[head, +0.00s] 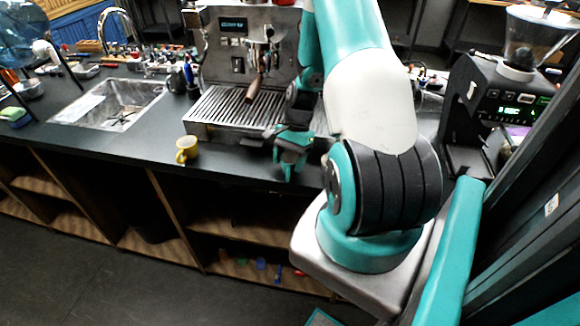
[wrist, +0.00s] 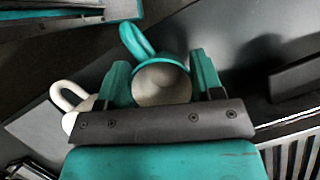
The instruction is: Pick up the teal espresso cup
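The teal espresso cup (wrist: 161,65) shows in the wrist view with its pale inside facing the camera and its handle toward the upper left. My gripper (wrist: 161,72) has one finger on each side of the cup. The fingers look close to its sides, but I cannot tell whether they press on it. In the head view my gripper (head: 292,155) is low over the counter's front edge, in front of the espresso machine. The cup cannot be told apart from the teal gripper there.
A white cup (wrist: 72,103) stands close to the left finger. A yellow cup (head: 187,149) is on the counter (head: 120,139) left of my gripper. The espresso machine (head: 235,75) is behind, a grinder (head: 490,110) at right, a sink (head: 108,101) at left.

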